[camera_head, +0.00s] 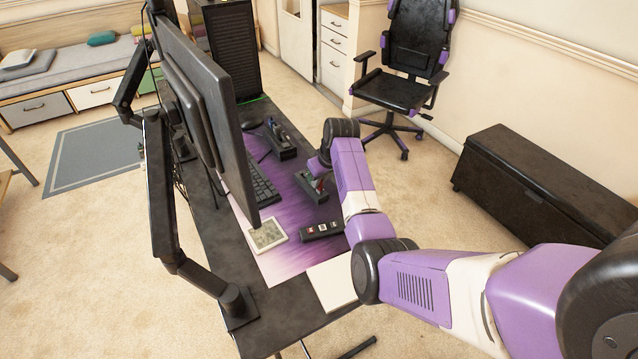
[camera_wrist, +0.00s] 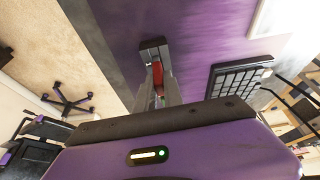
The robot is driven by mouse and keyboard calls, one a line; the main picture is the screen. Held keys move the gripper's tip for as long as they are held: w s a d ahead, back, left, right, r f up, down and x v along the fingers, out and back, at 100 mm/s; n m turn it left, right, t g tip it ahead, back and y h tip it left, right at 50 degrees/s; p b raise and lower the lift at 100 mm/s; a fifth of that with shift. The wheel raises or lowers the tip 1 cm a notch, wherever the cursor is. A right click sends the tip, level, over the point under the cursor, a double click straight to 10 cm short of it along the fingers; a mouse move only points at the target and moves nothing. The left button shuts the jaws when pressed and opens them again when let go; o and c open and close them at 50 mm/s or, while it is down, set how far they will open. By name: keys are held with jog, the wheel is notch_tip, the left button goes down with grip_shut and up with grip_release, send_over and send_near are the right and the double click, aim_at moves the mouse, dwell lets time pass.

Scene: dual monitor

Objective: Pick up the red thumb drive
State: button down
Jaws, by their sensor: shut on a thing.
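The red thumb drive (camera_wrist: 157,74) shows as a small red piece between the fingers of my gripper (camera_wrist: 158,88) in the wrist view. The fingers are shut on it, and they hide part of it. A small dark grey object (camera_wrist: 153,44) lies just beyond the fingertips over the purple mat. In the head view my gripper (camera_head: 319,183) points down at the right side of the desk, over a small black holder (camera_head: 313,190). The drive is too small there to make out clearly, and I cannot tell whether it touches the holder.
The purple desk mat (camera_head: 285,262) holds a black keyboard (camera_head: 263,186), a black block with small pieces (camera_head: 322,231) and a small framed pad (camera_head: 267,236). A large monitor (camera_head: 205,100) stands along the left. A white pad (camera_head: 333,281) lies at the near edge.

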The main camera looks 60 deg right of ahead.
notch_tip(320, 180, up, 22)
jog(key=p, duration=0.4)
jog(key=shift+f, duration=0.15)
dwell(0.9)
